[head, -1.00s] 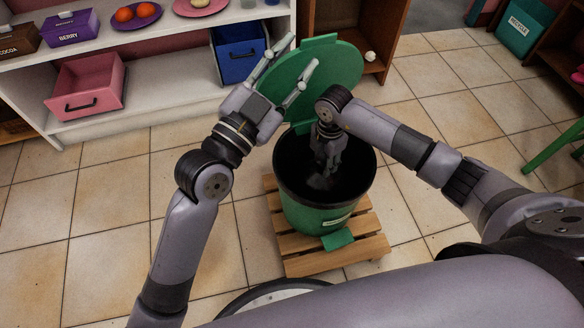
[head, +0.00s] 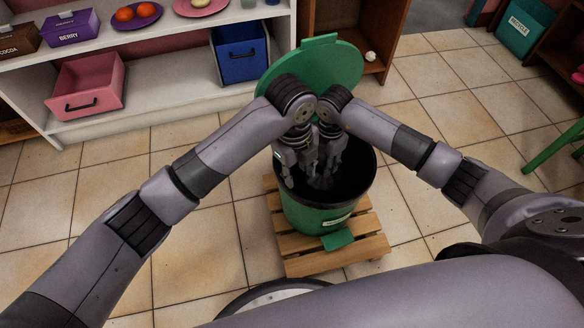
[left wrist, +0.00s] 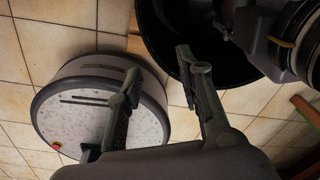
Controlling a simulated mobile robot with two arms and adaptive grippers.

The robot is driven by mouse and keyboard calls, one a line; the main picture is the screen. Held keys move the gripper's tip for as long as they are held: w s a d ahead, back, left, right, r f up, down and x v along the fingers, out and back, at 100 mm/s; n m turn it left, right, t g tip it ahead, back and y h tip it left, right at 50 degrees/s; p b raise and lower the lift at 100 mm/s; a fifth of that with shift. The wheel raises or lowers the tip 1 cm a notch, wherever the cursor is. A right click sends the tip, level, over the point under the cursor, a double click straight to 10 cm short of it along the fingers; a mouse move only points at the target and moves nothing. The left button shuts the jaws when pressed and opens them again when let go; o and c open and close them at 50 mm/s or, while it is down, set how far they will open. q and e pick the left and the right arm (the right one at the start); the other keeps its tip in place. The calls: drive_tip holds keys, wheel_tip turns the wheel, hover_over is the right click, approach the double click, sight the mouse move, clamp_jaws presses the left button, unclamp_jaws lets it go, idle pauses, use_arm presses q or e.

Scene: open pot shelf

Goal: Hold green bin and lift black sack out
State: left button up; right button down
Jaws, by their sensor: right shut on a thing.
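The green bin (head: 305,218) stands upright with its green lid (head: 340,62) tipped open behind it. The black sack (head: 354,178) lines the dark inside, and its folds are hard to make out. My right gripper (head: 324,180) reaches down into the bin's mouth, shut on the sack; its fingertips are hard to see. My left gripper (head: 299,181) points down at the bin's left rim, with fingers apart. In the left wrist view, my left gripper (left wrist: 158,66) is open and empty, one finger over the bin's black rim (left wrist: 163,50) and one outside it. I cannot tell whether it touches.
The bin stands on a wooden slatted pallet (head: 302,264). A white shelf (head: 165,90) behind holds a pink bin (head: 86,88) and a blue bin (head: 240,52). My two wrists are close together above the bin. The tiled floor (head: 110,180) at left is clear.

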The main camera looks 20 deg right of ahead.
sight(292, 190)
use_arm(q)
drive_tip(key=shift+w+a+f+y, duration=0.15)
drive_tip(key=shift+w+a+y, duration=0.15)
drive_tip(key=shift+w+a, duration=0.15)
drive_tip(key=shift+a+f, duration=0.15)
drive_tip(key=shift+f, duration=0.1)
wheel_tip(292, 190, down, 12)
drive_tip(key=shift+r, duration=0.25)
drive_tip(key=shift+c, duration=0.6)
clamp_jaws()
use_arm(e)
drive_tip(key=shift+a+r, duration=0.1)
drive_tip(key=shift+r, duration=0.05)
